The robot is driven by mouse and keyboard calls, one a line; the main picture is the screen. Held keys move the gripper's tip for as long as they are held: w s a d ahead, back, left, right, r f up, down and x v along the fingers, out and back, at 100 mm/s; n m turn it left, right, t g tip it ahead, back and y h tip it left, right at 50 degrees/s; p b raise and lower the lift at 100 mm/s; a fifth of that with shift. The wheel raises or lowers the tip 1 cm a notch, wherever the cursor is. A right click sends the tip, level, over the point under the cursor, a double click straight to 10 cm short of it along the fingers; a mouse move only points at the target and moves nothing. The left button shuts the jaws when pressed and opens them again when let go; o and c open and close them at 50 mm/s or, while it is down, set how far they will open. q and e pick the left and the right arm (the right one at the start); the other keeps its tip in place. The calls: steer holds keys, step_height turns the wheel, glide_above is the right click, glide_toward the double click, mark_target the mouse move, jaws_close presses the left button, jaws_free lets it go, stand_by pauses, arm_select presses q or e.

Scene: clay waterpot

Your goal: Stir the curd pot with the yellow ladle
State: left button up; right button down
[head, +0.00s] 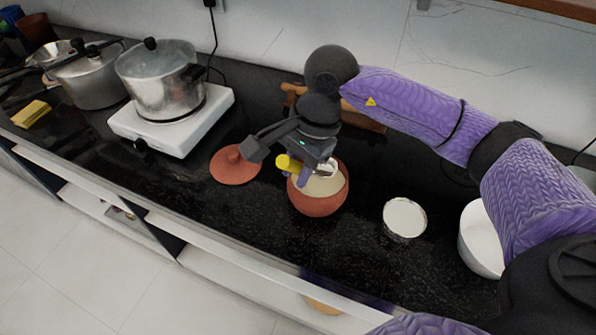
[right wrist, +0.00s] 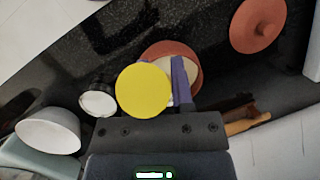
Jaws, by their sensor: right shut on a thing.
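The clay curd pot (head: 318,204) stands on the dark counter in the middle of the head view, with pale curd inside. It also shows in the right wrist view (right wrist: 196,68), partly hidden behind the ladle. My right gripper (head: 309,172) is over the pot and shut on the yellow ladle (head: 288,164). The ladle's round yellow end fills the middle of the right wrist view (right wrist: 143,90). Its lower end is hidden from me, so I cannot tell how deep it sits in the curd. The clay lid (head: 235,168) lies on the counter left of the pot. My left gripper is not in view.
A metal pot (head: 160,80) stands on a white stove (head: 172,122) at the left. A small white-filled bowl (head: 405,218) and a larger white bowl (head: 481,240) are right of the pot. A wooden item (head: 366,122) lies behind, near the wall.

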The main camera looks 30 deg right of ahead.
step_height(320, 180, up, 2)
steer(key=shift+r+p, duration=0.1)
steer(key=shift+p, duration=0.45)
steer(key=shift+r+p, duration=1.3)
steer(key=shift+r, duration=0.7)
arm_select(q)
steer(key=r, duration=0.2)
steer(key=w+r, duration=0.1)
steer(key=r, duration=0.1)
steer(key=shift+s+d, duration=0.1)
